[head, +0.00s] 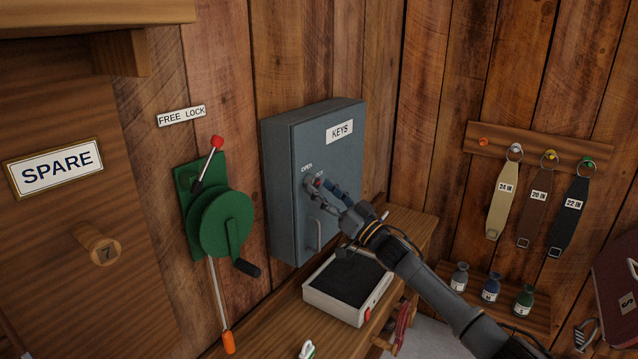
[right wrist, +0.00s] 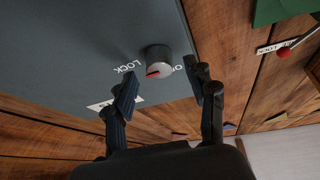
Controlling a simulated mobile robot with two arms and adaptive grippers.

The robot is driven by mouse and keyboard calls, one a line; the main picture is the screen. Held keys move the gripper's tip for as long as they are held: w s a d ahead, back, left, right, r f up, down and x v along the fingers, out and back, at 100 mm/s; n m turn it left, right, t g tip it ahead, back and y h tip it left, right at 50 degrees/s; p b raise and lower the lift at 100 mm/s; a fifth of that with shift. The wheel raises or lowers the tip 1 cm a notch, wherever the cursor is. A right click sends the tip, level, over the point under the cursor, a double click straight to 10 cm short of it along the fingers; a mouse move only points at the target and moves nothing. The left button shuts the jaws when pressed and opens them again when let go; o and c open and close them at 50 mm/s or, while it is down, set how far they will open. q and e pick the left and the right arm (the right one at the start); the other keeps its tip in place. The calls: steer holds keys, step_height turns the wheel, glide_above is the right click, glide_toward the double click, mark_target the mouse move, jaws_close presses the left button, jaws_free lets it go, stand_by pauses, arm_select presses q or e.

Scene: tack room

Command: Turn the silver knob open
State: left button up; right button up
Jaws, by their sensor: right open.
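The silver knob (right wrist: 158,62) is on the door of a grey-blue cabinet (head: 287,224) labelled KEYS. In the right wrist view it is a short round knob with a red mark on its face, on the side toward the word LOCK. Lettering partly hidden by a finger stands on its other side; the head view shows OPEN above the knob. My right gripper (right wrist: 165,88) is open, its two fingers apart on either side of the knob's front. No clear contact shows. In the head view my right gripper (head: 325,191) partly covers the knob. My left gripper is not in view.
A cabinet handle (head: 315,236) is just below my right gripper. A green crank device (head: 226,222) is left of the cabinet. A white-edged tray (head: 334,307) sits on the wooden bench below. Key straps (head: 538,207) hang at right.

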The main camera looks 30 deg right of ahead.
steer(key=shift+x, duration=0.9)
steer(key=c, duration=1.1)
steer(key=shift+d+f+n+g+y+b, duration=0.15)
steer(key=shift+n+y+b, duration=0.6)
steer(key=shift+n, duration=0.55)
steer(key=shift+a+f+n+g+y+b, duration=0.15)
steer(key=shift+n+y+b, duration=0.4)
steer(key=shift+n+b, duration=0.6)
steer(key=shift+c, duration=0.2)
steer(key=n+y, duration=0.1)
steer(key=n, duration=0.1)
steer(key=n+g+y+b, duration=0.1)
steer(key=n, duration=0.1)
steer(key=shift+d+r+n+b, duration=0.1)
steer(key=shift+d+n+b, duration=0.1)
steer(key=shift+n+b, duration=0.1)
steer(key=n+g+y+b, duration=0.1)
steer(key=n, duration=0.3)
steer(key=shift+r+y, duration=0.1)
steer(key=shift+y, duration=0.2)
steer(key=n+g+y+b, duration=0.1)
steer(key=n, duration=0.1)
steer(key=n+g, duration=0.2)
steer(key=n, duration=0.1)
steer(key=shift+w+r+n+y+b, duration=0.1)
steer(key=shift+n+y+b, duration=0.25)
steer(key=shift+y+b, duration=0.05)
steer(key=shift+d+n+g, duration=0.1)
steer(key=shift+n+g, duration=1)
steer(key=shift+n, duration=1.5)
